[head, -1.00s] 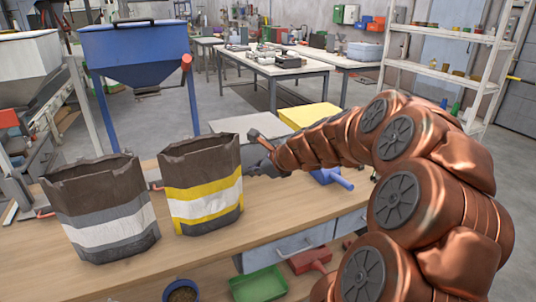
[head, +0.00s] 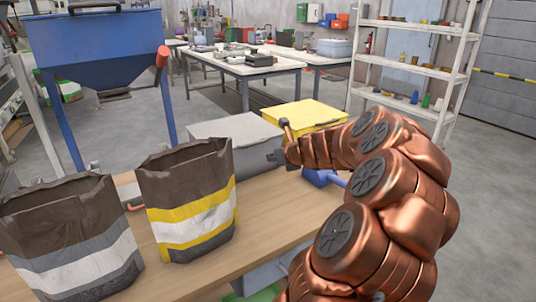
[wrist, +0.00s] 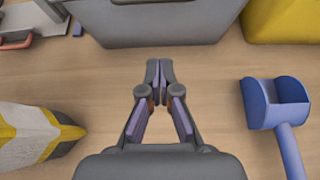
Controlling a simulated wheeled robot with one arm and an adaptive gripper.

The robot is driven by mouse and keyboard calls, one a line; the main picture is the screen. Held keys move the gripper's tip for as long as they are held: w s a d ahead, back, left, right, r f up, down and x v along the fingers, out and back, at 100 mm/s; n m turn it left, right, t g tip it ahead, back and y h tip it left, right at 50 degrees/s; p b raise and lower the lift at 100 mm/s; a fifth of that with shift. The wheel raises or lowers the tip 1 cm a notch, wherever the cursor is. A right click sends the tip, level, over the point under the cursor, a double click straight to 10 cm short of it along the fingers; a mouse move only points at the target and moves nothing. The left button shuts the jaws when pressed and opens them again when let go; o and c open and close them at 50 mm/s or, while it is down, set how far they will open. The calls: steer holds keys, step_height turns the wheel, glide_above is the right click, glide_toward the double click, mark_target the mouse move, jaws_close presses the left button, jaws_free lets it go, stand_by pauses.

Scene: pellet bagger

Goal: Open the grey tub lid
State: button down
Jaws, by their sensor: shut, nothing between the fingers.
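The grey tub (head: 262,160) stands at the back of the wooden bench, behind the yellow-striped bag. Its flat grey lid (head: 228,130) looks shut. In the wrist view the tub's front wall (wrist: 165,30) fills the top middle, with a dark lip at the picture's top edge. My gripper (head: 272,158) is in front of the tub's right part in the head view. In the wrist view my gripper (wrist: 158,66) has its fingertips together, empty, just short of the tub wall. I cannot tell whether they touch it.
A yellow tub (head: 304,113) stands right of the grey one. A blue scoop (wrist: 274,103) lies right of my gripper. The yellow-striped bag (head: 188,200) and a grey-striped bag (head: 68,240) stand on the left. Bare bench (wrist: 205,75) lies between bag and scoop.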

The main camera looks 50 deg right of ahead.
steer(key=x, duration=0.9)
steer(key=shift+w+r, duration=0.15)
steer(key=shift+r, duration=1.95)
